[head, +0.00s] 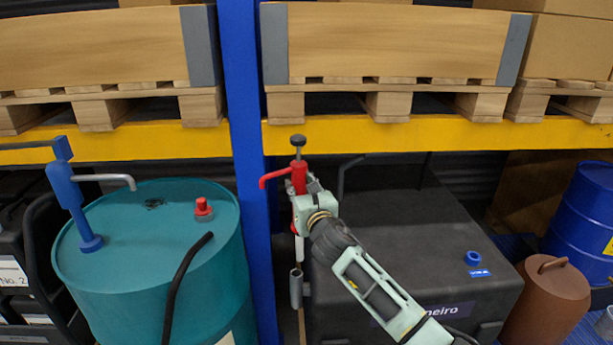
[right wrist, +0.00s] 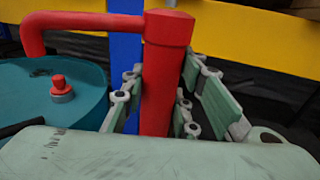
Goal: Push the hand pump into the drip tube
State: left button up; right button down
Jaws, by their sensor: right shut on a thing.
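The hand pump (head: 299,178) is red, with a dark round knob on top and a red spout pointing left. In the right wrist view the red pump body (right wrist: 166,80) stands between the two fingers. A pale pump pipe (head: 300,250) runs down below the gripper. The grey drip tube (head: 296,289) is low beside the black tank, under the pump. I cannot tell whether the pipe's end is inside it or just above. My left gripper is out of view.
A teal drum (head: 150,270) with a red cap (head: 203,209) and a blue pump (head: 72,203) stands left. A black tank (head: 410,220) fills the right, with a brown canister (head: 546,300) beyond. The yellow rack beam (head: 400,137) and blue post (head: 243,100) are close behind the pump.

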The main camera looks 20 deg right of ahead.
jog(key=f+b, duration=0.2)
jog(key=a+f+b, duration=0.1)
jog(key=f+b, duration=0.1)
jog(key=shift+a+f+b, duration=0.15)
jog(key=shift+f+b, duration=0.15)
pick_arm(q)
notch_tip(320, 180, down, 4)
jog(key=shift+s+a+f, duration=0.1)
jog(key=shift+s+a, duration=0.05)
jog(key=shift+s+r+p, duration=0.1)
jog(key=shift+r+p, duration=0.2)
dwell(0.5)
